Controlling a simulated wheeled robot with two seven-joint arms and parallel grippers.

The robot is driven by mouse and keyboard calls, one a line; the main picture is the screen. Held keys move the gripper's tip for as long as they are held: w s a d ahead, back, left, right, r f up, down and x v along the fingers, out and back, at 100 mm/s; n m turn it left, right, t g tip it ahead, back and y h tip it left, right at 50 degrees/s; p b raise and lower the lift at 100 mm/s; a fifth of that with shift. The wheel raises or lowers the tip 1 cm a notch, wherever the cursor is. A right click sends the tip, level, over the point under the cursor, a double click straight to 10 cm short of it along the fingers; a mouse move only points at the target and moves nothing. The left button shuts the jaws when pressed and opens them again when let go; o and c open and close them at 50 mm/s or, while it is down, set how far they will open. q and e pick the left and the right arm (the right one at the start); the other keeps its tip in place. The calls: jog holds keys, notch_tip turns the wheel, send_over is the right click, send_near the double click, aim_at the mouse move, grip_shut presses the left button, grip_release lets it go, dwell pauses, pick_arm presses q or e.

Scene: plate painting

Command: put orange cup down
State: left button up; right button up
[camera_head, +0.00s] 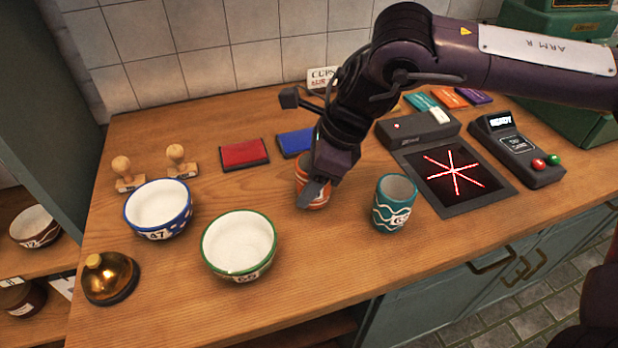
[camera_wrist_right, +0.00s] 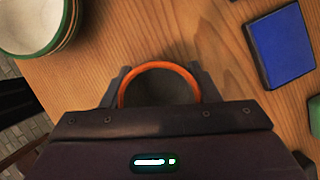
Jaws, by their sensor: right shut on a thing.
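The orange cup (camera_head: 303,172) stands upright on or just above the wooden counter, partly hidden by my right gripper (camera_head: 314,192); I cannot tell whether its base touches. My right gripper is shut on the cup. In the right wrist view, the cup's orange rim (camera_wrist_right: 160,66) arcs between the fingers of my right gripper (camera_wrist_right: 158,88), and the rest is hidden by the gripper body. My left gripper is in neither view.
A teal cup (camera_head: 394,203) stands to the right, before a dark pad with a red star (camera_head: 455,172). A green-rimmed bowl (camera_head: 239,245) and blue-rimmed bowl (camera_head: 158,208) stand left, near a brass bell (camera_head: 109,278). Red (camera_head: 244,154) and blue (camera_head: 296,142) ink pads lie behind.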

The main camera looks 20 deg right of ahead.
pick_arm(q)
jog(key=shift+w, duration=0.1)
pick_arm(e)
jog(key=shift+f, duration=0.3)
jog(key=o, duration=1.1)
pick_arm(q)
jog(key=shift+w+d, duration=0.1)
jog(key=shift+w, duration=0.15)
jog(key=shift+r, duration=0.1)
pick_arm(e)
jog(key=shift+r, duration=0.3)
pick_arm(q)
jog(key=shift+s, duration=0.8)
pick_arm(e)
jog(key=v, duration=1.1)
jog(key=shift+d+r, duration=0.25)
jog(key=shift+r, duration=0.05)
